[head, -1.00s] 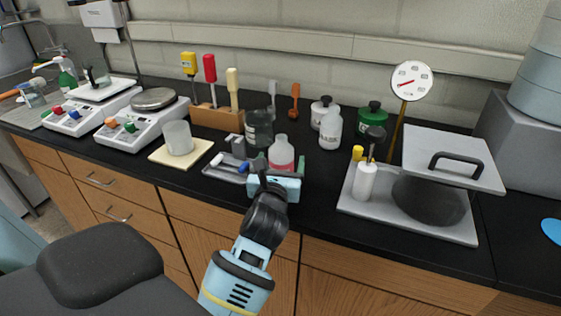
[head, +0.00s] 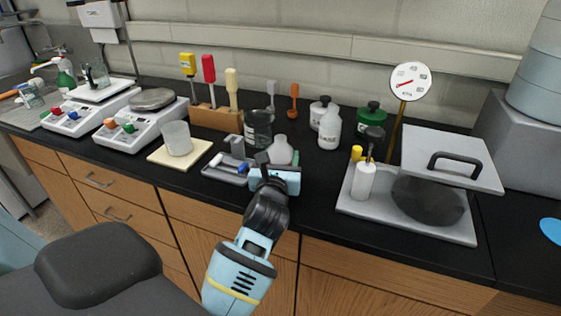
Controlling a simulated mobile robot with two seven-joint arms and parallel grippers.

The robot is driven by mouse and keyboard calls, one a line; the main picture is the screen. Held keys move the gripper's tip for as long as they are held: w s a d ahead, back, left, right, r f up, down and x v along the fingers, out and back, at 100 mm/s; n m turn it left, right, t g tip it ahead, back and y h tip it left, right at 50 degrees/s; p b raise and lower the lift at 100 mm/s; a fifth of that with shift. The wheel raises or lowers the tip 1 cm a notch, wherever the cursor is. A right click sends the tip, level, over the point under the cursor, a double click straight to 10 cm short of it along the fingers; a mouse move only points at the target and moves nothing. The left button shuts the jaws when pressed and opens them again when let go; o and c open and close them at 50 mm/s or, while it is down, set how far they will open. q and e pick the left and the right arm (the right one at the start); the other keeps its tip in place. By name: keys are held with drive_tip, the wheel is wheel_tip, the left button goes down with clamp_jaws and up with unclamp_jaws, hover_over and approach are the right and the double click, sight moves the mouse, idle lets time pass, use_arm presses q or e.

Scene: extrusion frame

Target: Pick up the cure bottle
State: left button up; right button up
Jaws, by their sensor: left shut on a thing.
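My left gripper (head: 277,166) is at the front middle of the black counter, shut on a small bottle with a pale rounded top (head: 280,148). I take this to be the cure bottle, though no label can be read. The gripper body hides the bottle's lower part, so I cannot tell whether it touches the counter. Another white bottle (head: 330,128) stands farther back to the right. My right gripper does not show.
A dark jar (head: 258,130) stands close behind on the left. A grey tray (head: 222,174) with pens lies left of the gripper. Counter between gripper and press is clear.

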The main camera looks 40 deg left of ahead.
sight(279, 148)
use_arm(q)
drive_tip(key=shift+r, duration=0.85)
wheel_tip(279, 148, up, 2)
drive_tip(key=shift+r+p, duration=0.2)
drive_tip(key=shift+p, duration=0.15)
drive_tip(key=s+a+v, duration=0.1)
drive_tip(key=a+v, duration=0.2)
drive_tip(key=v, duration=1.3)
drive_tip(key=s+d+f+m+t+h, duration=0.1)
drive_tip(key=s+d+f+m+h, duration=0.3)
drive_tip(key=d+f+h, duration=0.3)
drive_tip(key=d+f+m, duration=0.1)
drive_tip(key=d+f, duration=0.1)
drive_tip(key=shift+d+t+h+b, duration=0.3)
drive_tip(key=shift+d+t+h, duration=0.05)
drive_tip(key=shift+t+h, duration=0.05)
